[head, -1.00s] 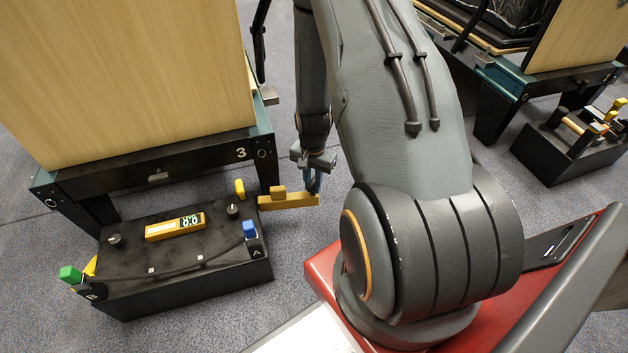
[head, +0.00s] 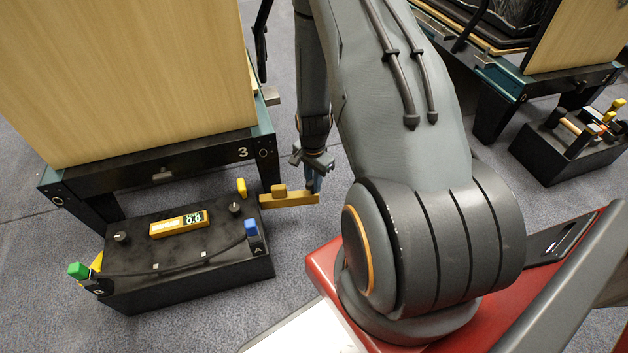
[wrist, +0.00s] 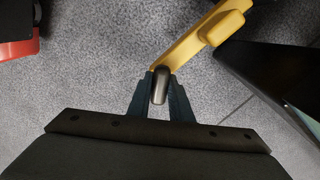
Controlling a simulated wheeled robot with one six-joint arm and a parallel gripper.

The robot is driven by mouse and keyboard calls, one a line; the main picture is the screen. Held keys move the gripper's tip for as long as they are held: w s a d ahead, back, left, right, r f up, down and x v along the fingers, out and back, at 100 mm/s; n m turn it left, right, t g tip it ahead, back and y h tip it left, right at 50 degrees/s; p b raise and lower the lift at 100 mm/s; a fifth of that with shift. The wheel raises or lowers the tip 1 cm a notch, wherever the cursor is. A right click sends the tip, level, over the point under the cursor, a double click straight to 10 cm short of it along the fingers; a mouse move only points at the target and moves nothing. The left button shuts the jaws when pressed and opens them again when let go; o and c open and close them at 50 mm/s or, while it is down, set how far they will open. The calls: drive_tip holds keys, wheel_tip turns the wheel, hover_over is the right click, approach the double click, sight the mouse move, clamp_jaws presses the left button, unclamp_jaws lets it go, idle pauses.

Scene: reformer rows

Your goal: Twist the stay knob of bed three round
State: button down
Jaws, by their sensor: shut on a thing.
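In the head view the bench marked 3 (head: 205,157) stands at the left, with a black box (head: 215,268) before it. A yellow bar (head: 300,200) with a small raised block sticks out to the right of the box; it also shows in the wrist view (wrist: 190,40). My gripper (head: 314,184) is at the bar's right end. In the wrist view my gripper (wrist: 160,88) is shut on a dark rounded knob (wrist: 160,85) at the end of the yellow bar. The fingers hide the knob in the head view.
Another bench and black box (head: 560,150) stand at the right.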

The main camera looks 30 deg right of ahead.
drive_tip(key=c, duration=1.3)
unclamp_jaws()
drive_tip(key=shift+r+p, duration=2.9)
drive_tip(key=shift+r, duration=0.6)
